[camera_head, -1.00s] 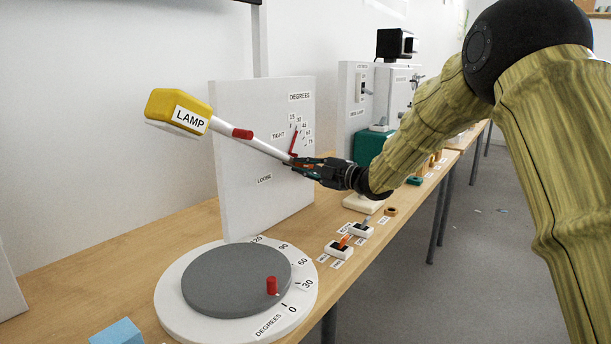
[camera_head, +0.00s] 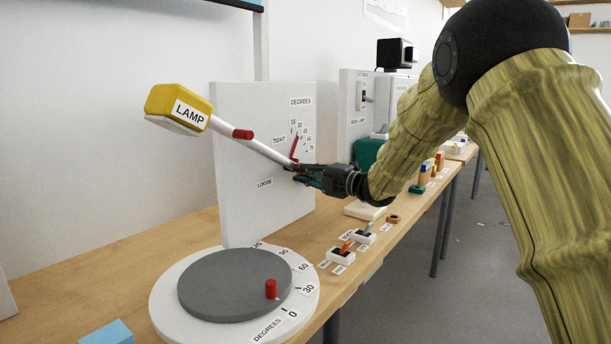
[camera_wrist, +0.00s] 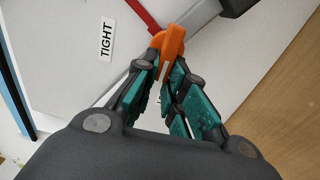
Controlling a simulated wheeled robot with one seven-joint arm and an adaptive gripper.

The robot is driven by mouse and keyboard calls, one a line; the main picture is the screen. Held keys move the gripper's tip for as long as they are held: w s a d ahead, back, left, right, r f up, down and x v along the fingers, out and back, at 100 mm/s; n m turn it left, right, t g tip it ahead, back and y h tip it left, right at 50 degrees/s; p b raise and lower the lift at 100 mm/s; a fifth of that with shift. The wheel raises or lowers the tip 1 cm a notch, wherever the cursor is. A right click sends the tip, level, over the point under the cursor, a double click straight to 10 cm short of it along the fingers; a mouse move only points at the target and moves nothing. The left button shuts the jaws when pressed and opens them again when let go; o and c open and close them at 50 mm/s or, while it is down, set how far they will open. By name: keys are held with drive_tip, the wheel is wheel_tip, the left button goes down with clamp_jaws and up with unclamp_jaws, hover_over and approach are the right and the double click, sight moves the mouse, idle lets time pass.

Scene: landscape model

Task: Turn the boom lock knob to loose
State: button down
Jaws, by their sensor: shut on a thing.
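The orange boom lock knob (camera_wrist: 172,42) shows in the wrist view, at the boom's pivot on the white upright panel (camera_head: 240,150). My gripper (camera_wrist: 168,66) is shut on it, with a teal-padded finger at each side. A pale mark shows on the knob between the fingers. In the head view my gripper (camera_head: 298,172) covers most of the knob. The TIGHT label (camera_head: 279,140) is above left of it and the LOOSE label (camera_head: 265,183) below left. The white boom (camera_head: 262,149) slopes up left to the yellow LAMP head (camera_head: 180,107).
A red pointer (camera_head: 295,146) lies by the DEGREES scale. A grey turntable (camera_head: 225,285) with a red peg stands in front of the panel. Small switches (camera_head: 341,256) line the table's right edge. A green block (camera_head: 368,152) and other panels stand behind my gripper.

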drive_tip(key=c, duration=1.5)
unclamp_jaws()
drive_tip(key=v, duration=1.2)
